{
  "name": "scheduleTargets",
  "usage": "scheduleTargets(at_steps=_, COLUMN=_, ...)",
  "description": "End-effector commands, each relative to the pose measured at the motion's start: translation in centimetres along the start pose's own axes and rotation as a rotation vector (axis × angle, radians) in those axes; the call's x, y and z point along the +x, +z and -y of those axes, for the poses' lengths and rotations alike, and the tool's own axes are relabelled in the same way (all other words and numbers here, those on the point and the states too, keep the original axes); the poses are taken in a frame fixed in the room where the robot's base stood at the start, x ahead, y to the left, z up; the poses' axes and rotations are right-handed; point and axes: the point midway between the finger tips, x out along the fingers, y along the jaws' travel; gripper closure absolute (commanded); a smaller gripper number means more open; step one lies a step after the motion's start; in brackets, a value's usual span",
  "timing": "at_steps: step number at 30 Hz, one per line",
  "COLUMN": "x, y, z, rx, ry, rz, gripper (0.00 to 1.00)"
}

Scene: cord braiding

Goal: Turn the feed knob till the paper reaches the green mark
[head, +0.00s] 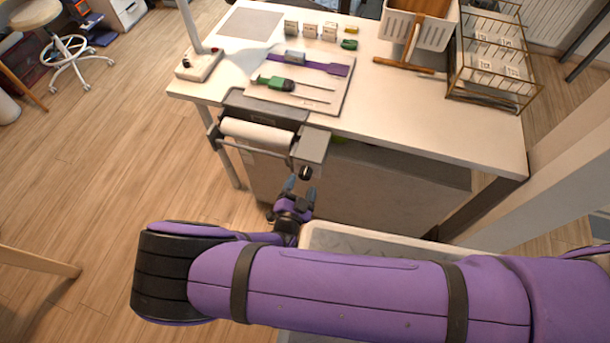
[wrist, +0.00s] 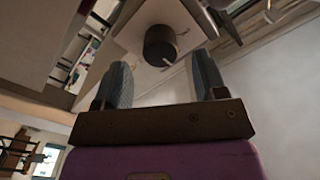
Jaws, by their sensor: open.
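The paper roll (head: 257,134) is white and sits in a grey holder fixed at the table's front left edge. A grey box (head: 312,146) is at the roll's right end. The dark round feed knob (head: 305,173) sticks out below that box, and in the wrist view the knob (wrist: 160,44) shows a pale line on its face. My gripper (head: 298,187) is open and empty just short of the knob. In the wrist view its two grey fingertips (wrist: 163,75) stand apart on either side below the knob, not touching it. I cannot make out a green mark.
A pale board (head: 262,92) with a green-handled screwdriver (head: 275,82) and a purple strap (head: 325,67) lies on the table behind the roll. A wire rack (head: 495,75) and a white basket (head: 418,30) stand at the back right. The table's front right is clear.

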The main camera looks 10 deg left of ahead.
Motion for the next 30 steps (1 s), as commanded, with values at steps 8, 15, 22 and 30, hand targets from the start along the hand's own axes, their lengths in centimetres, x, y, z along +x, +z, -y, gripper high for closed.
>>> scheduleTargets(at_steps=8, x=3.3, y=0.0, z=0.0, rx=0.002, ry=0.001, rz=0.001, gripper=0.35)
scheduleTargets(at_steps=15, x=3.9, y=0.0, z=0.0, rx=0.002, ry=0.0, rz=0.001, gripper=0.35)
scheduleTargets(at_steps=22, x=3.8, y=0.0, z=0.0, rx=0.002, ry=0.001, rz=0.001, gripper=0.53)
scheduleTargets(at_steps=30, x=3.8, y=0.0, z=0.0, rx=0.003, ry=0.001, rz=0.001, gripper=0.84)
